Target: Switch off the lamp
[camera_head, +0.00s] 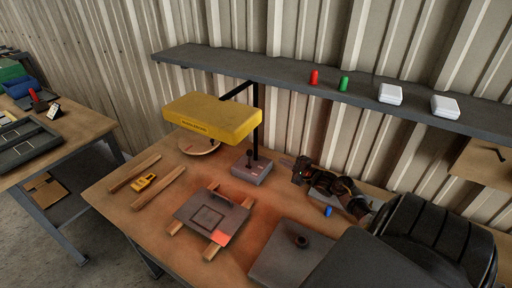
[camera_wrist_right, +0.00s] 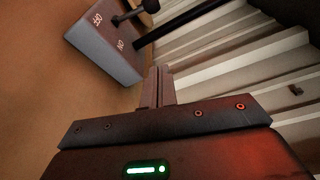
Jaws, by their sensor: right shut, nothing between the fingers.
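The lamp has a yellow hood (camera_head: 212,116) on a black post (camera_head: 258,125) that rises from a grey base (camera_head: 251,174) on the workbench. The base also shows in the wrist view (camera_wrist_right: 100,52), with ON and OFF marks on its top. A dark toggle lever (camera_wrist_right: 128,15) stands on it; it looks tilted, but I cannot tell which way it is set. My right gripper (camera_head: 284,161) is shut and empty, just right of the base. Its fingertips (camera_wrist_right: 160,72) point toward the base and appear apart from it. My left gripper is not in view.
A grey plate (camera_head: 195,212) lies on wooden strips, near a yellow tool (camera_head: 143,183). A shelf (camera_head: 200,57) runs along the corrugated wall behind.

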